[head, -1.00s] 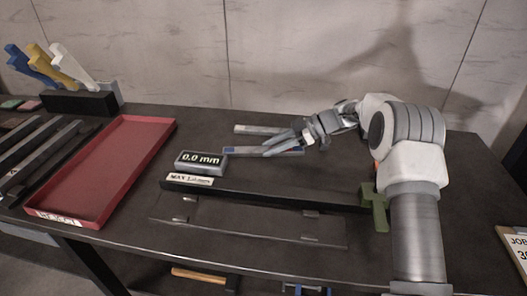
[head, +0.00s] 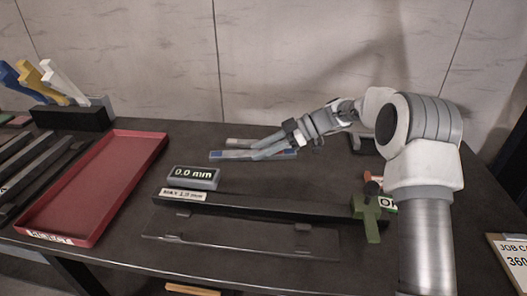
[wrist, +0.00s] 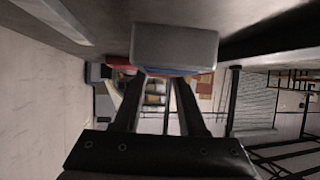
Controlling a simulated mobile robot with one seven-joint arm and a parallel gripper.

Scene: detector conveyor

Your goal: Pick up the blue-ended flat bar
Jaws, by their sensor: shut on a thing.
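The blue-ended flat bar (head: 218,155) is grey with blue at its ends and lies across my gripper (head: 258,153) in the head view. My gripper is shut on it, with the fingers over its middle part. In the wrist view a grey block-like piece of the bar (wrist: 175,45) with a blue strip along its lower edge sits at the fingertips (wrist: 163,78). The fingers hide part of the bar. Whether it is clear of the table is hard to tell.
Another pale flat bar (head: 238,142) lies just behind. In front are the 0.0 mm readout (head: 193,178) and a long dark rail (head: 270,207) with a green part (head: 369,220) at its right end. A red tray (head: 150,150) is at the left, near a rack of coloured pieces (head: 68,117).

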